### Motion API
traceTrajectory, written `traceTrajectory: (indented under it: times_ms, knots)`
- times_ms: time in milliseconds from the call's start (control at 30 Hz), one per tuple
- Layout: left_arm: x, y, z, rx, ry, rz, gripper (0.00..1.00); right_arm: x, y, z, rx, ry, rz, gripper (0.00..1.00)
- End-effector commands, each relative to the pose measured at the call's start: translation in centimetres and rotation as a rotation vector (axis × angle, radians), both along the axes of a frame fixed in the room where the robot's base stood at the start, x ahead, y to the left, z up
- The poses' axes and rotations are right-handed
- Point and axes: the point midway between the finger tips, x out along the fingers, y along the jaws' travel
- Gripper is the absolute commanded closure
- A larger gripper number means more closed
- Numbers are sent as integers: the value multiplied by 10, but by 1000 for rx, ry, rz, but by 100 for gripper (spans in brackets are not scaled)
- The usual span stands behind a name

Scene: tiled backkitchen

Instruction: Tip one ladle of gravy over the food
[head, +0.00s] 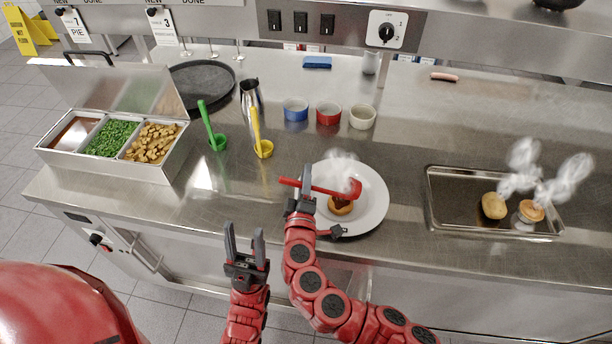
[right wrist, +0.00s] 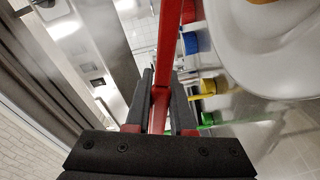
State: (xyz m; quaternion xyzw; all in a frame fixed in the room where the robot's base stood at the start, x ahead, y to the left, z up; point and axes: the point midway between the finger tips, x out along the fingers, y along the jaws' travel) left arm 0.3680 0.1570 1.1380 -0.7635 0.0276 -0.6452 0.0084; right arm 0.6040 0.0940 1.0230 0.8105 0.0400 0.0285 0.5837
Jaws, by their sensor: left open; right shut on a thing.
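My right gripper (head: 300,204) is shut on the handle of a red ladle (head: 322,188); the handle also shows between the jaws in the right wrist view (right wrist: 163,60). The ladle's bowl end hangs over the round white plate (head: 374,208). Under it sits a golden pie (head: 341,209) with brown on top, steaming and partly hidden by the ladle. I cannot tell whether the ladle's bowl holds gravy. Brown gravy (head: 75,134) fills the left compartment of the steel server (head: 110,169). My left gripper (head: 245,243) is open and empty in front of the counter edge.
Green (head: 217,140) and yellow (head: 262,147) ladles stand left of the plate. Blue (head: 296,110), red (head: 328,113) and cream (head: 362,116) ramekins stand behind it. A metal tray (head: 455,210) with two steaming pastries lies right. Bare counter separates plate and tray.

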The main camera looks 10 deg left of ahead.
Motion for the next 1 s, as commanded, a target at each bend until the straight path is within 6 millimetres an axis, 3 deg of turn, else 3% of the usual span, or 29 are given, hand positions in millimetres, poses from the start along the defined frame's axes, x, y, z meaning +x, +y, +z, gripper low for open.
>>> traceTrajectory:
  times_ms: [767,1000]
  knots:
    - [0,0,-22,0,-1,0,50,5,-54,84,655,61,-2,100]
    - [0,0,-22,0,-1,0,50,8,-79,102,850,82,-1,100]
